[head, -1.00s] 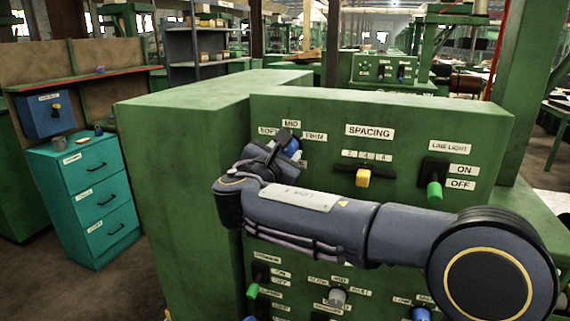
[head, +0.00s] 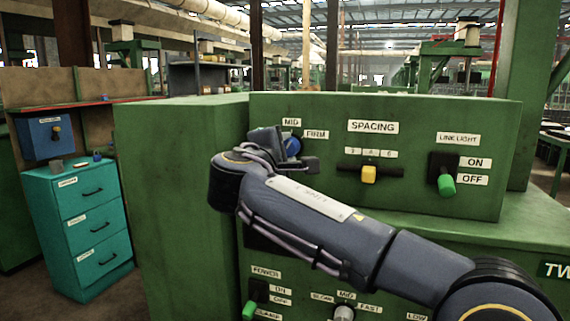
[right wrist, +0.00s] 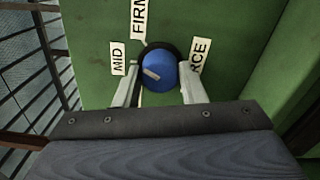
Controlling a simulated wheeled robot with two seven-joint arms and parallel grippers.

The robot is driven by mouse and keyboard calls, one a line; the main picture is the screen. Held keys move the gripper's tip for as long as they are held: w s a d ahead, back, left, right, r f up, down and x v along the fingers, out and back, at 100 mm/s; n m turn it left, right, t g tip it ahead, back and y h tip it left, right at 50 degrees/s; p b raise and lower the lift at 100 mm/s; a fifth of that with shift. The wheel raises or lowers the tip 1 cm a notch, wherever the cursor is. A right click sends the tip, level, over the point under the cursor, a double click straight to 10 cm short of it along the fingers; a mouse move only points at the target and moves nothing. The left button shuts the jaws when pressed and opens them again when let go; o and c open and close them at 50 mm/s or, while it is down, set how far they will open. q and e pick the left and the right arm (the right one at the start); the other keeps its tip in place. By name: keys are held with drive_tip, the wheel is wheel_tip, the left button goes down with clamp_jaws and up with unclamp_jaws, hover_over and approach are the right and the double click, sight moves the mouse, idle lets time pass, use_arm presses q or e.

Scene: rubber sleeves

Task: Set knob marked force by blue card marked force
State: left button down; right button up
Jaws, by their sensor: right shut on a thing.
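A label ending in RCE (right wrist: 198,60) is partly hidden by a finger. My right gripper (right wrist: 159,82) has a finger on each side of the knob and is shut on it. In the head view the right gripper (head: 281,151) hides part of the knob. I cannot make out a blue card marked force. My left gripper is not in view.
The SPACING slider (head: 369,174) and green LINE LIGHT switch (head: 446,184) are right of the knob. More controls, including a POWER switch (head: 250,309), lie below my arm. A teal drawer cabinet (head: 85,225) and a blue box (head: 45,136) stand left.

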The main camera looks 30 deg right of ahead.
drive_tip(key=shift+f+m+b, duration=0.1)
drive_tip(key=shift+m+b, duration=1.4)
drive_tip(key=shift+m, duration=0.7)
drive_tip(key=o, duration=1)
drive_tip(key=v, duration=0.7)
drive_tip(key=shift+s+a, duration=0.25)
drive_tip(key=shift+s, duration=0.05)
